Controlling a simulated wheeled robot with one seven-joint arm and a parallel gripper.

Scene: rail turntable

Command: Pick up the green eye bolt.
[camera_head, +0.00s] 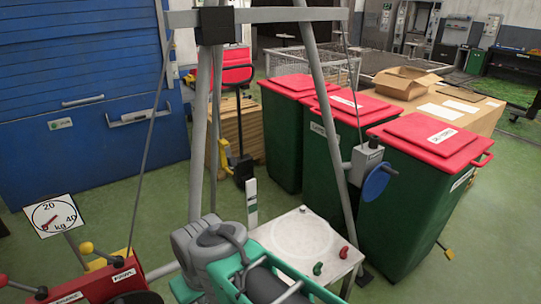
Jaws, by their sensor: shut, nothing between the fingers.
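A small green piece (318,268), which looks like the green eye bolt, lies on the pale square plate (281,227) at the lower middle. It is too small for me to make out its eye. A similar small red piece (343,252) lies just to its right and a little farther back. The plate has a round disc outline on its top. My gripper's fingers cannot be made out in this view. Grey and teal bulky parts fill the bottom middle, in front of the plate's near left side, and hide that part of it.
A grey frame with slanting legs (331,130) and a crossbar stands over the plate. A crank box with a blue disc (376,182) hangs on its right leg. Green bins with red lids (425,142) stand behind right. A dial (54,216) and red box stand left.

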